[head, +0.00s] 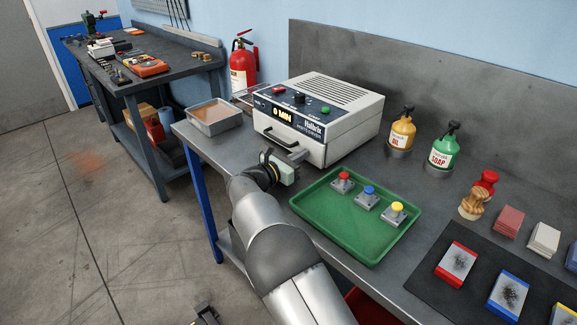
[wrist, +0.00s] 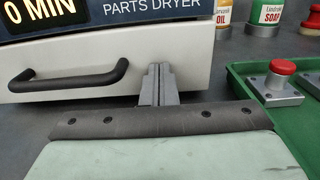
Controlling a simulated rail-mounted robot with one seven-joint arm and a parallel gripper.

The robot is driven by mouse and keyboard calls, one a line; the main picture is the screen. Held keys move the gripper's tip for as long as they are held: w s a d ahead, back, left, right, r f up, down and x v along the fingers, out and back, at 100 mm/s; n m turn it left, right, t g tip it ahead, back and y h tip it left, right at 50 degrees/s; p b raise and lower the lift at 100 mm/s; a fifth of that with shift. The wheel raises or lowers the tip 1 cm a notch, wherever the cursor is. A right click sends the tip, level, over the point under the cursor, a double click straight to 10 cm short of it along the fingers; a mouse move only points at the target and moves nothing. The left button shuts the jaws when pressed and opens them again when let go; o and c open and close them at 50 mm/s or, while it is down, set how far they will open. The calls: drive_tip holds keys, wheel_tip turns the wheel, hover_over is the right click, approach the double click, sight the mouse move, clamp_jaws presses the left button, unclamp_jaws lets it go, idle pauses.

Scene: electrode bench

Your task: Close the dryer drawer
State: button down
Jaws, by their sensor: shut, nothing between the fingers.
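The parts dryer (head: 345,120) is a white box with a dark panel reading "0 MIN". Its white drawer front (head: 310,150) sits below the panel and looks flush or nearly flush; I cannot tell whether a small gap is left. The black drawer handle (head: 277,129) is on the front's left part; the handle also shows in the wrist view (wrist: 70,76). My gripper (head: 299,155) is shut and empty. In the wrist view its fingertips (wrist: 158,72) are at the drawer front, right of the handle, touching it or very close.
A green tray (head: 315,222) with red, blue and yellow button blocks lies right of my gripper. A metal pan (head: 213,128) stands left of the dryer. An oil bottle (head: 401,135) and a soap bottle (head: 443,152) stand to its right. Bare bench lies before the dryer.

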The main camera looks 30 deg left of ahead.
drive_tip(key=shift+w+d+r, duration=0.15)
drive_tip(key=shift+w, duration=0.3)
